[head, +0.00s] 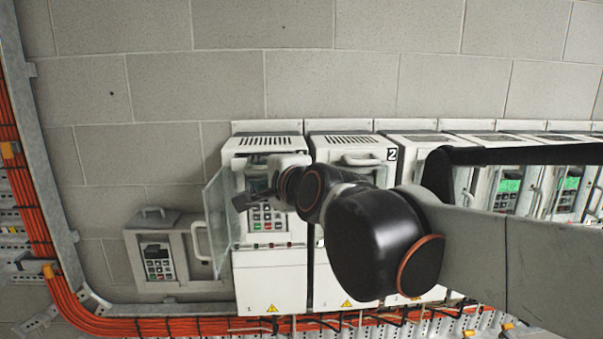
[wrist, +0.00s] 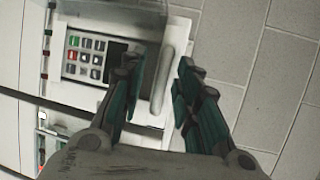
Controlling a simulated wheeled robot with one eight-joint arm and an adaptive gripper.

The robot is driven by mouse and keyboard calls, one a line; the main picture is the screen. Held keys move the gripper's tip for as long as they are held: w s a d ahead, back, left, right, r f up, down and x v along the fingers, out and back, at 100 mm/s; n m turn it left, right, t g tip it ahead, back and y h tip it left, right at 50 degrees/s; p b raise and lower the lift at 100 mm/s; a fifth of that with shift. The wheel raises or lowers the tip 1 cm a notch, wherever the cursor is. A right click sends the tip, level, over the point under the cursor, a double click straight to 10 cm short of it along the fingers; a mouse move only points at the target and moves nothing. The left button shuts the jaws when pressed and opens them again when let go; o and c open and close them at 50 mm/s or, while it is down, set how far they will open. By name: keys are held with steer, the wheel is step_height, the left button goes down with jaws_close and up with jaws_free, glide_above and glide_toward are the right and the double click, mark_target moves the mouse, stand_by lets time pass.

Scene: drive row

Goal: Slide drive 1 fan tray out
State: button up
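Drive 1 (head: 268,275) is the white cabinet at the left end of the row, marked 1 at its foot. Its clear door (head: 219,210) stands swung open to the left, and its keypad (head: 266,218) shows. The fan tray front is mostly hidden behind my gripper (head: 253,196) in the head view. In the wrist view, a pale bar handle (wrist: 166,78) stands out from the drive front, above the keypad (wrist: 88,57). My gripper (wrist: 158,72) is open, with one finger on each side of the handle. I cannot tell whether either finger touches it.
Drive 2 (head: 333,270) stands close on the right, with its own handle (head: 361,160); more drives follow. My arm crosses in front of them. A loose grey unit with a keypad (head: 157,260) is at the lower left. Orange cables (head: 60,290) run along the left and bottom.

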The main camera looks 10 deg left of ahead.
steer(key=v, duration=1.2)
steer(key=shift+w, duration=0.1)
steer(key=s+d+f+n+g+h+b, duration=0.2)
steer(key=d+f+b, duration=0.8)
steer(key=f, duration=1.1)
steer(key=s+d+f+n+g+h+b, duration=0.2)
steer(key=s+d+f+n+h+b, duration=0.2)
steer(key=d+f+b, duration=0.5)
steer(key=s+d+f+n+g+h+b, duration=0.2)
steer(key=s+d+f+n+b, duration=0.3)
steer(key=f, duration=2.8)
steer(key=s+d+h+b, duration=0.1)
steer(key=d+b, duration=0.4)
steer(key=b, duration=0.7)
steer(key=shift+d+n, duration=0.3)
steer(key=shift+d, duration=0.05)
steer(key=shift+f, duration=0.1)
